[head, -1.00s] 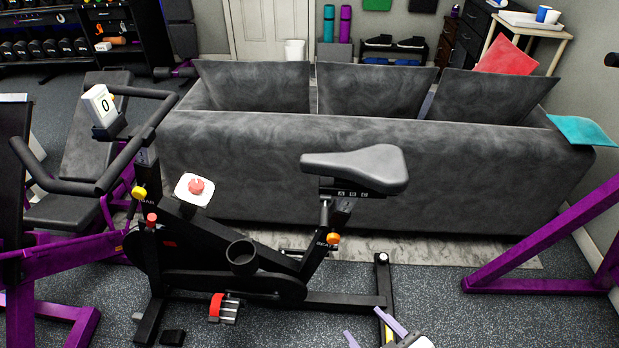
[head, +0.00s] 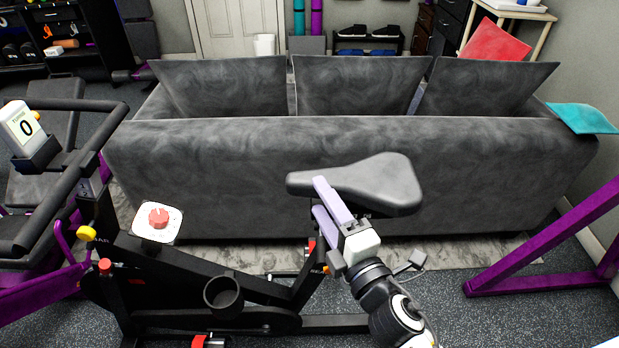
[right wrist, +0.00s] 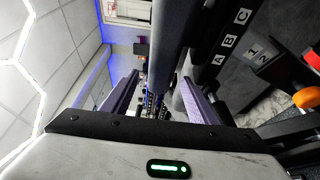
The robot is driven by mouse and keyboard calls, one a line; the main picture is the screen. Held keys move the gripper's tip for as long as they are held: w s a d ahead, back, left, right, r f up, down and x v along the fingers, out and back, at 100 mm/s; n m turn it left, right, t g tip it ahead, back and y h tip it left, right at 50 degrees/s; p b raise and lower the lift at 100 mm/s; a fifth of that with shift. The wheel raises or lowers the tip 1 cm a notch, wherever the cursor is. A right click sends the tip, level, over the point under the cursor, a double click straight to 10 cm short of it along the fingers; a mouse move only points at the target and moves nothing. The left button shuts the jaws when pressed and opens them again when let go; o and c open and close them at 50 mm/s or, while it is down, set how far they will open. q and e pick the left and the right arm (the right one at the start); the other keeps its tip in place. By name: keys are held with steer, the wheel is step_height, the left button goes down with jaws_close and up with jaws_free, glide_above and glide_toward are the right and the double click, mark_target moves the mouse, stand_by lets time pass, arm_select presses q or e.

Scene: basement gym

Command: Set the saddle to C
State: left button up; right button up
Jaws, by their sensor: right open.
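The dark grey saddle (head: 385,180) sits on the exercise bike, its nose to the left. My right gripper (head: 318,197) is open at the saddle's left part, with its lilac fingers in front of and below it. In the right wrist view, my right gripper's fingers (right wrist: 158,97) stand apart, and a dark edge, likely the saddle (right wrist: 174,40), runs toward the space between them. I cannot tell if they touch it. A black rail with A, B and C labels (right wrist: 232,42) shows right of the fingers. In the head view my gripper hides the labels. My left gripper is not in view.
The grey sofa (head: 230,165) stands close behind the saddle. The bike's handlebar (head: 75,160) and console (head: 22,128) are at left. A cup holder (head: 222,293) is on the frame. A purple rack (head: 540,240) stands at right. An orange knob (right wrist: 308,98) is near the post.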

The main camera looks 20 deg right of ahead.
steer(key=w, duration=0.6)
steer(key=shift+a+f, duration=0.1)
steer(key=shift+a, duration=0.2)
jaws_close()
steer(key=shift+s+d+p, duration=0.2)
steer(key=shift+d+p, duration=0.05)
steer(key=shift+d, duration=0.5)
steer(key=shift+s+d+p, duration=0.2)
steer(key=shift+d+p, duration=0.05)
steer(key=shift+d, duration=0.5)
jaws_free()
steer(key=s+d+b, duration=0.1)
steer(key=s, duration=0.9)
steer(key=shift+b, duration=0.35)
